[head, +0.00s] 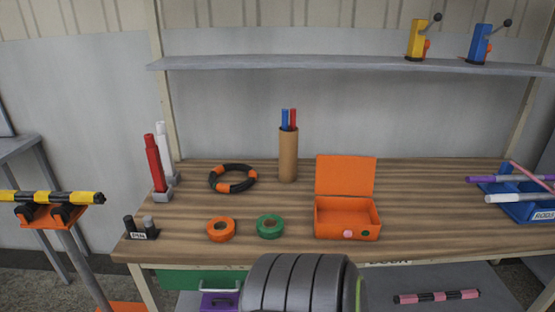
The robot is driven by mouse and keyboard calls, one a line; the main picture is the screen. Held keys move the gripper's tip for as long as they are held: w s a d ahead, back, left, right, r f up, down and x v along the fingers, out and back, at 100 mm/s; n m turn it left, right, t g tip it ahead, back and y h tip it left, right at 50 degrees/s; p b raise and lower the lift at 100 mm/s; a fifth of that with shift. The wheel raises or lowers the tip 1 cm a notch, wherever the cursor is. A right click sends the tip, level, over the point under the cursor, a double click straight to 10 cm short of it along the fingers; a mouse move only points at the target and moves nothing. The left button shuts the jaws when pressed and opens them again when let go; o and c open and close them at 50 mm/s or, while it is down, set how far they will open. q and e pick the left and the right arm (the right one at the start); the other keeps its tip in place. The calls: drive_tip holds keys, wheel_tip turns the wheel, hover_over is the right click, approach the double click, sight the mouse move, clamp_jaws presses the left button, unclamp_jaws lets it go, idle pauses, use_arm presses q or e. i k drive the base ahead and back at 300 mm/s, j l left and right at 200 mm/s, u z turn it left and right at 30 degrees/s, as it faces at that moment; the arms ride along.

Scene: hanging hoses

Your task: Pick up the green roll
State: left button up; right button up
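The green roll (270,226) lies flat on the wooden workbench (190,244) in the head view, near the front edge and left of the middle. It is a ring of tape with a hole in its centre. An orange roll (221,229) lies just to its left, apart from it. An open orange box (347,218) stands to its right. Neither of my grippers shows in this view.
A black and orange ring (233,178) and a brown tube (288,154) holding blue and red sticks stand behind the rolls. Red and white cylinders (155,163) stand at the left. A blue bin (527,206) is at the right. A shelf (340,63) hangs above.

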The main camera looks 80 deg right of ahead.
sight(275, 232)
drive_tip(key=z, duration=2.2)
